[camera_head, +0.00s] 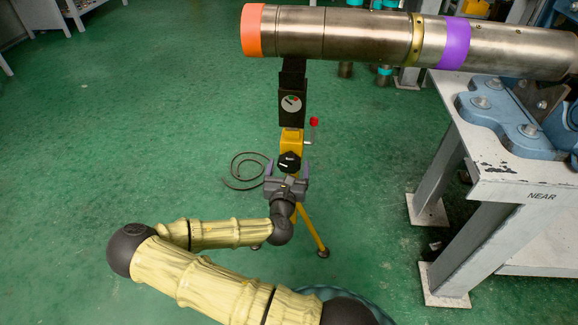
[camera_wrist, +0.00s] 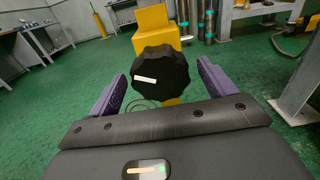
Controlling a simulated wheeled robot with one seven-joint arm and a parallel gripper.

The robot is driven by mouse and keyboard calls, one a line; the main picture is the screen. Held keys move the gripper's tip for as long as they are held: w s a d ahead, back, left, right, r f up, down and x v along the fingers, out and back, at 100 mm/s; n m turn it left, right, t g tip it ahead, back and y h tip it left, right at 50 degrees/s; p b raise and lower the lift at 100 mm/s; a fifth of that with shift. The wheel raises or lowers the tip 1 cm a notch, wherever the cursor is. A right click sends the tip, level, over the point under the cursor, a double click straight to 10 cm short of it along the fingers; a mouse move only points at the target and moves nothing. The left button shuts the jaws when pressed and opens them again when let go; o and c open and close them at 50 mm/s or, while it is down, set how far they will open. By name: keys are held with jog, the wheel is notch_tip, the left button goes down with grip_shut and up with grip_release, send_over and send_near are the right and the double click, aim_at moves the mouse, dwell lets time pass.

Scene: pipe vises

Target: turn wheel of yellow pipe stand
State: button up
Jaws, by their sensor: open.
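The yellow pipe stand (camera_head: 292,139) stands on the green floor under the orange-banded end of a long metal pipe (camera_head: 350,35). Its black head with a small dial (camera_head: 291,103) reaches up to the pipe's underside. The stand's black lobed wheel (camera_head: 289,163) faces me and has a white mark, tilted slightly, in the wrist view (camera_wrist: 160,72). My gripper (camera_head: 287,186) is in front of the wheel. In the wrist view its two purple fingers (camera_wrist: 160,88) are open, one on each side of the wheel, with gaps visible. Part of the stand is hidden behind the wheel and gripper.
A grey bench (camera_head: 520,185) marked NEAR, with a blue vise (camera_head: 500,108), stands at the right and its legs reach the floor. A dark cable (camera_head: 240,172) lies coiled left of the stand.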

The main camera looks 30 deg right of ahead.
jog(key=shift+b+x, duration=0.3)
jog(key=shift+x, duration=1.15)
jog(key=c, duration=1)
jog(key=shift+m+p, duration=0.3)
